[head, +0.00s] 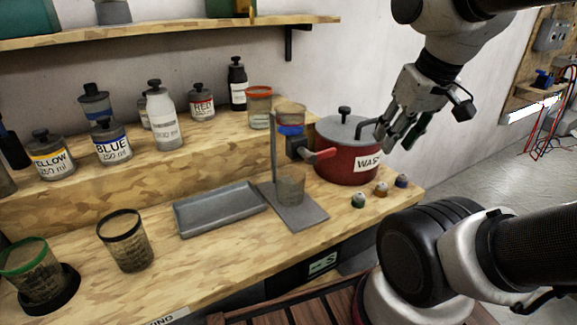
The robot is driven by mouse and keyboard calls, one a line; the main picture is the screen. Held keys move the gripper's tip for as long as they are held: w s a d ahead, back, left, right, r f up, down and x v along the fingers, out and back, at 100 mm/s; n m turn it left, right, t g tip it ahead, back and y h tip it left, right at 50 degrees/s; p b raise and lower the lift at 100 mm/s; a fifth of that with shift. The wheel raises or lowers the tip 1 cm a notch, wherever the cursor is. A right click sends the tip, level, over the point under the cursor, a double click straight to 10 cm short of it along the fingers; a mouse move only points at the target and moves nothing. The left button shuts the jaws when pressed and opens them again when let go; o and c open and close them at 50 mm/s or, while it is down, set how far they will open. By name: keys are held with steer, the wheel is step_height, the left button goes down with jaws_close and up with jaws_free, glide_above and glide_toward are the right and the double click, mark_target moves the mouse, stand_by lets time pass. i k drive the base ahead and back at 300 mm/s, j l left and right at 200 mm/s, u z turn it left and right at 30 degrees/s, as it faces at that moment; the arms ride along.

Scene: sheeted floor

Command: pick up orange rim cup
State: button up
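The orange rim cup (259,110) is a clear cup with an orange rim. It stands upright on the raised wooden step at the back of the bench, right of the dark bottle. My gripper (400,142) hangs in front of the wall at the upper right, beside the red pot. It points downward, its fingertips look apart, and nothing shows between them. It is well to the right of the cup and not touching it.
A stand (290,205) with a clear funnel and a red-handled valve is just right of the cup. A red pot (345,165), a grey tray (220,208), a black-rimmed cup (125,245) and a green-rimmed cup (35,275) are on the bench. Several bottles line the step; a shelf (160,30) runs above.

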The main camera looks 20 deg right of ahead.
mark_target(258, 99)
steer(key=i+l+u, duration=0.2)
steer(key=l, duration=0.75)
steer(key=l+u, duration=0.2)
steer(key=l, duration=0.7)
